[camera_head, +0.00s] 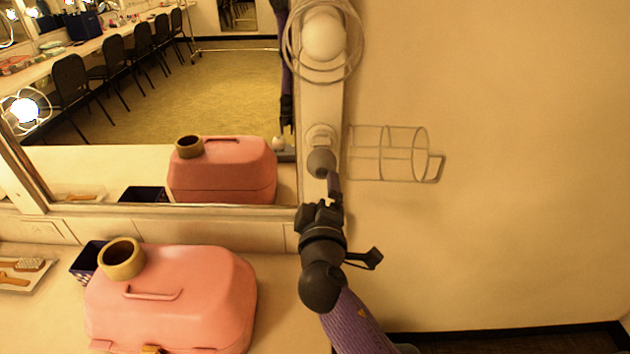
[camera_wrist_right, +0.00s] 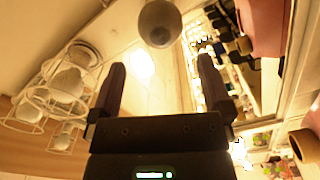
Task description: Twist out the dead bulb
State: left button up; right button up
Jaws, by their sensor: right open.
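The dead bulb (camera_head: 321,162) is grey and unlit. It sits in a white socket (camera_head: 321,136) on the light strip to the right of the mirror. Its wire cage (camera_head: 390,153) stands swung open to the right. My right gripper (camera_head: 333,182) is just below the bulb, coming up from underneath. In the right wrist view the gripper (camera_wrist_right: 160,68) is open, and the grey bulb (camera_wrist_right: 160,23) is beyond its fingertips, not between them. My left gripper is not in view.
Another bulb (camera_head: 323,35) in a closed wire cage is higher on the strip. A pink case (camera_head: 190,290) with a tape roll (camera_head: 122,260) on top stands on the counter at left, beside a dark box (camera_head: 88,262). The wall to the right is bare.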

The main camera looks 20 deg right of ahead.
aim_at(322, 175)
jog(key=b+x, duration=0.2)
jog(key=x, duration=0.6)
jog(key=shift+w+f, duration=0.15)
jog(key=shift+w, duration=0.05)
jog(key=shift+b+x, duration=0.5)
jog(key=shift+x, duration=0.25)
jog(key=shift+d, duration=0.1)
jog(key=shift+c, duration=1.3)
jog(key=c, duration=0.5)
